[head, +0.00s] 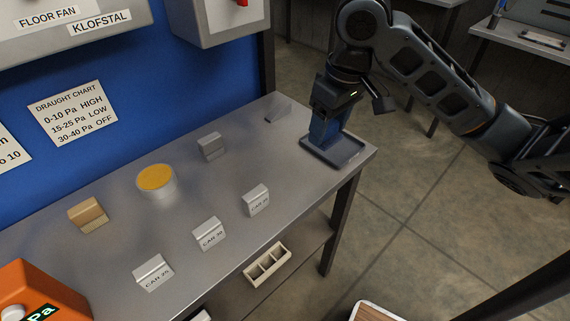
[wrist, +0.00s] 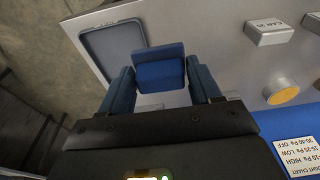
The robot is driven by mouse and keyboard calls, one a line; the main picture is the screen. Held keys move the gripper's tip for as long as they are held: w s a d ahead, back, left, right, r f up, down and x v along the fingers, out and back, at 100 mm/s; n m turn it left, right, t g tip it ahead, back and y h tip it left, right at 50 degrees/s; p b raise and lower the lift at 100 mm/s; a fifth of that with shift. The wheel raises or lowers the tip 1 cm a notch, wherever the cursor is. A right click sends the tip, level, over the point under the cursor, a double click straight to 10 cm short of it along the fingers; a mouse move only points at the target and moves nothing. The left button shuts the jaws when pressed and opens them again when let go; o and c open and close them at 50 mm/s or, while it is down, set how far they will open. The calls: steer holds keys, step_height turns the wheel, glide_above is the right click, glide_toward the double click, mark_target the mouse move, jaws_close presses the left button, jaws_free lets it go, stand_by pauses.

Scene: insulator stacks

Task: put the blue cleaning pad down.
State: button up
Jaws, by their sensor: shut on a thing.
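My gripper (head: 325,132) is at the right end of the metal table, pointing down over a shallow grey-blue tray (head: 352,157). In the wrist view, my gripper (wrist: 160,88) is shut on the blue cleaning pad (wrist: 160,70), which sits between its two dark blue fingers. The tray (wrist: 98,48) shows beyond and to the left of the pad there. In the head view the pad is hard to tell from the fingers. The blue parts reach down to the tray, but I cannot tell whether the pad touches its floor.
On the metal table (head: 190,180) stand several grey labelled blocks (head: 256,200), a yellow-topped round pot (head: 157,181), a tan block (head: 88,214) and an orange device (head: 38,290). A grey block (head: 278,111) lies left of the tray. The table's right edge is close to the tray.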

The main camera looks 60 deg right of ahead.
glide_above(284, 173)
steer(key=f, duration=0.5)
steer(key=shift+s, duration=0.3)
steer(key=shift+f, duration=1.9)
steer(key=o, duration=0.9)
steer(key=shift+o, duration=0.2)
steer(key=shift+f, duration=0.2)
step_height(284, 173, up, 8)
steer(key=s, duration=0.1)
steer(key=shift+s+a+f+p, duration=0.15)
steer(key=shift+s+a+p, duration=0.15)
steer(key=shift+p, duration=0.1)
